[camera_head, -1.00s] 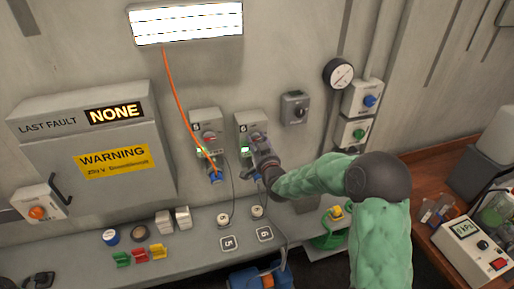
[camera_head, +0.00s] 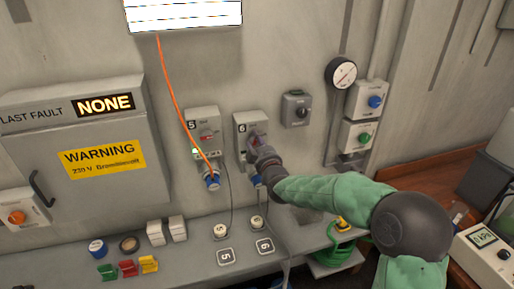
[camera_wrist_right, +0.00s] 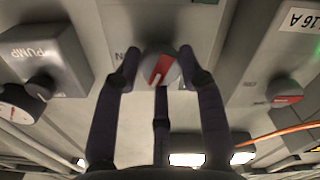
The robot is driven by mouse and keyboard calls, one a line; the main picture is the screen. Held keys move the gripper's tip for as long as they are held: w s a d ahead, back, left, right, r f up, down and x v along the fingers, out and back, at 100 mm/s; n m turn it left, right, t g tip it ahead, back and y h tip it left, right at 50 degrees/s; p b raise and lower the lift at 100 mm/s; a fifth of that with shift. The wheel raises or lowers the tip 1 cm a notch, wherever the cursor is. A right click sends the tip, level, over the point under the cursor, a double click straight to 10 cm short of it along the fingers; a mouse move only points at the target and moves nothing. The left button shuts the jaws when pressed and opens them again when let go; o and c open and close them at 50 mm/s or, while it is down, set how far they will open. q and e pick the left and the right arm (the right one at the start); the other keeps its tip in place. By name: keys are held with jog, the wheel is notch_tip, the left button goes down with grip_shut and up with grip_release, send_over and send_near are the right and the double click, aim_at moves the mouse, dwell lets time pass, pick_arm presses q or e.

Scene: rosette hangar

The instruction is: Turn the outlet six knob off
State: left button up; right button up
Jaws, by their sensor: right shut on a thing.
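The outlet six box (camera_head: 241,122) is a grey wall unit marked 6, with a blue plug and cord below it. My right gripper (camera_head: 257,148) reaches it from the right and covers much of its front. In the right wrist view the outlet six knob (camera_wrist_right: 160,68) is round and grey with a red bar and a white mark, which sits tilted. My right gripper's fingers (camera_wrist_right: 158,66) are shut on this knob from both sides. No green lamp shows at outlet six in the head view; my gripper may hide it. My left gripper is not in view.
The outlet five box (camera_head: 203,125), with a lit green lamp and an orange cable, stands close to the left. A grey pump switch (camera_head: 296,108) and a gauge (camera_head: 341,73) are to the right. A ledge (camera_head: 195,262) below holds small blocks and tags.

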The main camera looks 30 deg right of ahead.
jog(key=shift+r+n+b, duration=0.15)
jog(key=shift+n+b, duration=0.05)
jog(key=shift+n, duration=0.95)
jog(key=shift+r+n+b, duration=0.1)
jog(key=shift+n+b, duration=0.1)
jog(key=shift+n, duration=0.95)
jog(key=o, duration=1.1)
jog(key=shift+w+a+f, duration=0.1)
jog(key=shift+a, duration=0.05)
jog(key=shift+o, duration=0.2)
jog(key=shift+f, duration=0.1)
